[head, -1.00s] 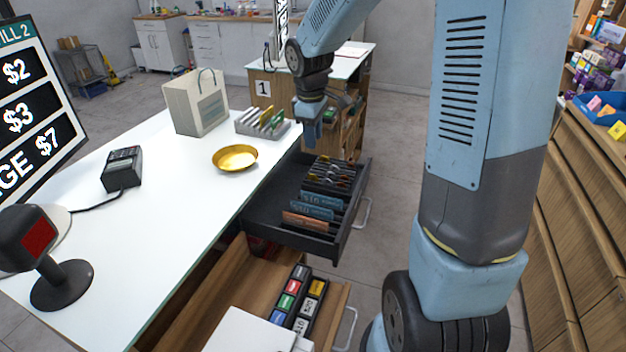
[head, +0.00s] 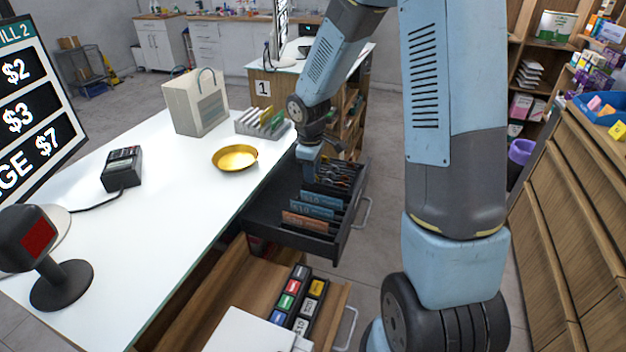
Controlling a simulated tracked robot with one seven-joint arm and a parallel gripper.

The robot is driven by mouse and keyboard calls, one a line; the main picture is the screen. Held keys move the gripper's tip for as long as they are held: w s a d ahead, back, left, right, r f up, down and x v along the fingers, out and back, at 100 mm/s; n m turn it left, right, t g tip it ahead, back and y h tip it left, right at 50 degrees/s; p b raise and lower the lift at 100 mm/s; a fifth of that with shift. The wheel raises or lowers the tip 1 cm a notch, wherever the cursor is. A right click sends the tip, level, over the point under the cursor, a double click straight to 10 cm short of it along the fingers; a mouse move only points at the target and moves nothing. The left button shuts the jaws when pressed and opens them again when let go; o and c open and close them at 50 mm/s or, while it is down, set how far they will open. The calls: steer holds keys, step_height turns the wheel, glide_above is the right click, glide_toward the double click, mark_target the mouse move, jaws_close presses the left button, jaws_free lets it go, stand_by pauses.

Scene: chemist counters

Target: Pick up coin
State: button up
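The open cash drawer (head: 262,214) sticks out from the counter's right side. Small coins (head: 337,171) sit in the slotted holders at its back, too small to tell apart. Banknotes (head: 312,206) stand upright in the slots in front of them. My gripper (head: 309,178) points down into the drawer, at the left side of the coin holders. It covers part of the holders. Its fingertips are too small and hidden to show whether they are apart or hold anything.
On the white counter (head: 165,215) stand a gold dish (head: 235,158), a paper bag (head: 195,102), a card holder (head: 262,123), a card terminal (head: 122,168) and a scanner (head: 48,262). A lower wooden drawer (head: 228,292) is open, holding a coloured-label tray (head: 298,300). Wooden cabinets (head: 560,225) stand right.

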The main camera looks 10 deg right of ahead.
steer(key=shift+f, duration=0.25)
steer(key=shift+c, duration=0.2)
jaws_close()
